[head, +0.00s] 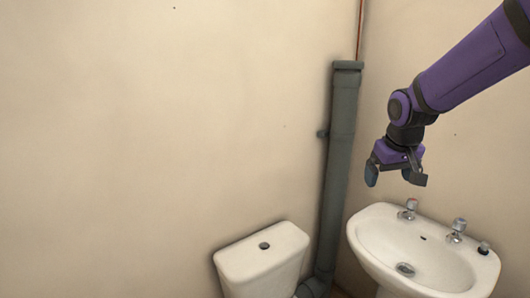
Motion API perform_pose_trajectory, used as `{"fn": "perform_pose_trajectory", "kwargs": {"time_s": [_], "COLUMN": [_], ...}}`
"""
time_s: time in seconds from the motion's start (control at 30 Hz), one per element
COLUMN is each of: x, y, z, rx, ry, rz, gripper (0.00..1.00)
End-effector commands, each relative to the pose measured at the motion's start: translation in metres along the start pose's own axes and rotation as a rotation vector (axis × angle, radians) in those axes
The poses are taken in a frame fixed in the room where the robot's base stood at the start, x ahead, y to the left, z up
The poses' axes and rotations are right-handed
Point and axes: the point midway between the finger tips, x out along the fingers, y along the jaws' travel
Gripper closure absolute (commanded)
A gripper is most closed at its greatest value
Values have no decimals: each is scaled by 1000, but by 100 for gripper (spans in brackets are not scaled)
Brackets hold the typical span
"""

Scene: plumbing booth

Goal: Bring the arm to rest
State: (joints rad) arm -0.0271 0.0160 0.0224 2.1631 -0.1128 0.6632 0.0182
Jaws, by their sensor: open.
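My arm (465,65) is purple and black and reaches in from the upper right. My gripper (393,177) hangs from its end, pointing down, with its two fingers apart and nothing between them. In the picture it appears just above the left tap (408,209) of the white washbasin (372,232). Its exact distance from the tap and the wall cannot be told from this single view.
The washbasin carries a second tap (456,231) and a small dark-topped item (484,248) on its right rim. A grey pipe (339,150) runs down the wall corner. A white toilet cistern (262,262) stands at lower left. The left wall (130,130) is bare.

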Motion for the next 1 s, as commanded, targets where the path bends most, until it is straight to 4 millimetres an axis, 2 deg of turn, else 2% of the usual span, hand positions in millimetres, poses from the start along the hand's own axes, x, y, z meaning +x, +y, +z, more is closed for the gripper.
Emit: {"fn": "perform_pose_trajectory", "kwargs": {"time_s": [0.03,0.2,0.5,0.8,1.0], "x": [-17,-59,-115,-143,-147], "y": [1,2,0,-6,-9], "z": [11,50,128,203,228], "rx": [9,34,78,112,122], "ry": [14,43,95,144,158], "rz": [0,-3,-17,-37,-45], "gripper": [8,8,8,8,8]}}
